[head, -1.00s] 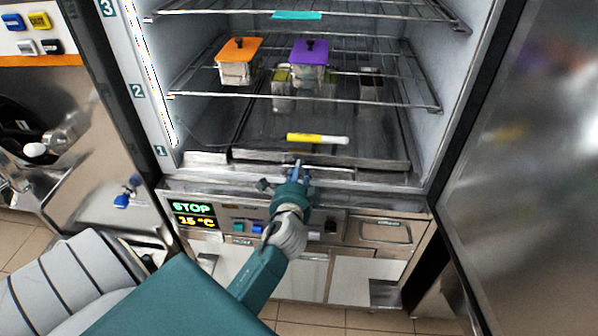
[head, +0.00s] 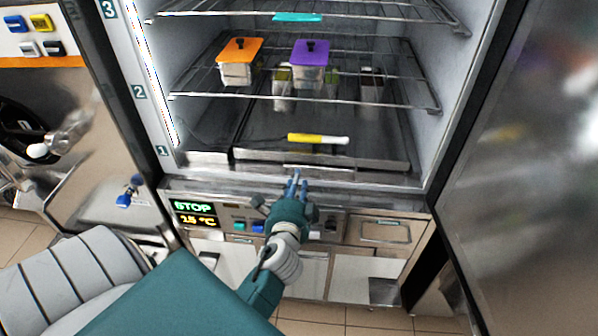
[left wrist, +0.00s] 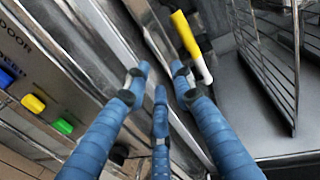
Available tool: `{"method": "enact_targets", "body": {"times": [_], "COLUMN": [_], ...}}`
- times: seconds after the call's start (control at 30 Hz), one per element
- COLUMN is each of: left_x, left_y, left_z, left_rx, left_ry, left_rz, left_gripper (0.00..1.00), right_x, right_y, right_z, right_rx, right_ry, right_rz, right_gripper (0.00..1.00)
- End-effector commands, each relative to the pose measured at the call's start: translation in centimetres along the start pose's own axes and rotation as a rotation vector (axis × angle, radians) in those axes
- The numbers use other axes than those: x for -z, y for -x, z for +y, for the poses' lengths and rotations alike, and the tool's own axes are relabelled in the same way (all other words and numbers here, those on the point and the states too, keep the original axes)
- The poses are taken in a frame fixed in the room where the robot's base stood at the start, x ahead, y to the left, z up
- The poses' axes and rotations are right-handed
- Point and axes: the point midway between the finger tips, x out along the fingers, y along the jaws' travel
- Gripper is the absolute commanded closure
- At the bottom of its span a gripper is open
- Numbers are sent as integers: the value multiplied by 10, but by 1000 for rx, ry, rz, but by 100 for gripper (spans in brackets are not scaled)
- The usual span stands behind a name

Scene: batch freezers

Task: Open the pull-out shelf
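The pull-out shelf (head: 375,159) is a dark metal tray at the bottom level, marked 1, inside the open freezer. A thin light handle (head: 318,168) shows at the middle of its front edge. My left gripper (head: 297,183) is just in front of and below the shelf front, near the handle's left end. In the left wrist view (left wrist: 160,78) its blue fingers are spread apart with nothing seen held between them. Whether a finger touches the handle cannot be told. My right gripper is not in view.
A yellow-and-white marker-like stick (head: 318,139) lies at the shelf's front. Orange-lidded (head: 239,51) and purple-lidded (head: 311,53) containers stand on the wire rack above. The open freezer door (head: 520,170) is at the right. A control panel (head: 195,214) reading STOP is below.

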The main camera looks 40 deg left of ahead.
Motion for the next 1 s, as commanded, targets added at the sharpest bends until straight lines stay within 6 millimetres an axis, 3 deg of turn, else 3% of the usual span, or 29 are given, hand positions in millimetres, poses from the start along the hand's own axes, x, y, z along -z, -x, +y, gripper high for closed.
{"method": "enact_targets", "body": {"times": [0.8,1.0], "left_x": [0,0], "left_y": [57,62], "left_z": [1,0], "left_rx": [-2,0], "left_ry": [1,1], "left_rz": [0,0], "left_gripper": [76,76], "right_x": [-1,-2], "right_y": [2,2], "right_z": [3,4], "right_rx": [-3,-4], "right_ry": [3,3], "right_rz": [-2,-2], "right_gripper": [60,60]}}
